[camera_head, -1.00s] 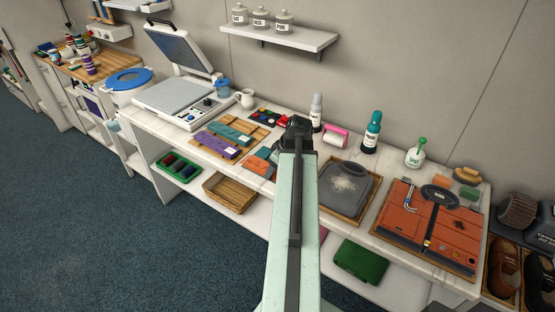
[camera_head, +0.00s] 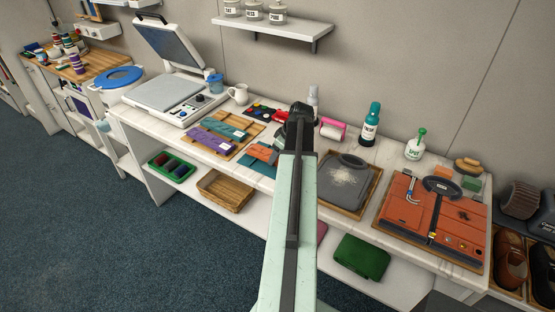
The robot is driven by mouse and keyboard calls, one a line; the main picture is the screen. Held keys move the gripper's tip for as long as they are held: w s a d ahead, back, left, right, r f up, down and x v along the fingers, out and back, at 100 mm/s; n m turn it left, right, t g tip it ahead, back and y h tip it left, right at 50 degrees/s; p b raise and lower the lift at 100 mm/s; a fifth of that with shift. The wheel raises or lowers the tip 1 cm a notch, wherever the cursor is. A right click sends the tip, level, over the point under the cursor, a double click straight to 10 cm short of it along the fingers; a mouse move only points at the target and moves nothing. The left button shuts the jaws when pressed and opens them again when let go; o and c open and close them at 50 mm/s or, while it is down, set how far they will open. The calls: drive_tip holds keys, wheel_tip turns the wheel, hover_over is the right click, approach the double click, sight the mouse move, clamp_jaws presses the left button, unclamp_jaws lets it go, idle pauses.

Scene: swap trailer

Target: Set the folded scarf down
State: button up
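I cannot tell for sure which item is the folded scarf. Flat purple (camera_head: 207,142) and teal (camera_head: 226,128) folded-looking pieces lie side by side on a wooden board on the counter. Smaller orange (camera_head: 262,152) and teal (camera_head: 262,168) flat pieces lie just left of my arm, partly hidden by it. A green folded-looking item (camera_head: 362,257) sits on the lower shelf. My pale green arm reaches over the counter and ends in view at a black joint. My gripper's fingers do not show, so what they hold is hidden.
A heat press (camera_head: 180,95) stands open at the back left. Bottles (camera_head: 371,125) stand along the wall. A wooden crate (camera_head: 225,190) is on the lower shelf.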

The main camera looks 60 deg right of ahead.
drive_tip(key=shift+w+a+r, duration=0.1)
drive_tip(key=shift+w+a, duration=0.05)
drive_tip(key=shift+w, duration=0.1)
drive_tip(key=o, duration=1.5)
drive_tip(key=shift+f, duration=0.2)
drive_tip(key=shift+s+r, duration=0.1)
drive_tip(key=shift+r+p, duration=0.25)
drive_tip(key=shift+p, duration=0.05)
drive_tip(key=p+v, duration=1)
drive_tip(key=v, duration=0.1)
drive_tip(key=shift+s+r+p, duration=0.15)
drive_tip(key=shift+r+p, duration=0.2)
drive_tip(key=shift+p, duration=0.05)
